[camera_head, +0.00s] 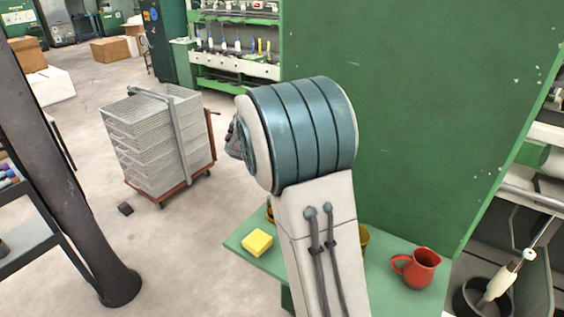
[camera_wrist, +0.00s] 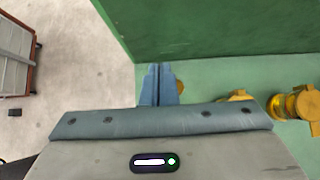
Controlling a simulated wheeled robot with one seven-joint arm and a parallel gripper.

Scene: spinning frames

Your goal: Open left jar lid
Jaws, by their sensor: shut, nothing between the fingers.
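My gripper (camera_wrist: 158,70) is shut, its two blue fingers together and empty, above the green shelf (camera_wrist: 215,75). In the wrist view a small gold object (camera_wrist: 180,87) shows just right of the fingers, mostly hidden. Another gold object (camera_wrist: 238,96) is farther right, cut off by my gripper's body. A gold, jar-like object (camera_wrist: 301,104) is at the right edge. I cannot tell which is the left jar or see a lid clearly. In the head view my arm covers most of this area; a brownish-gold piece (camera_head: 363,237) peeks out beside it.
On the shelf in the head view are a yellow block (camera_head: 257,243) and a red pitcher (camera_head: 417,268). A tall green panel (camera_head: 420,110) rises behind the shelf. A cart with wire baskets (camera_head: 150,145) stands on open floor at left.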

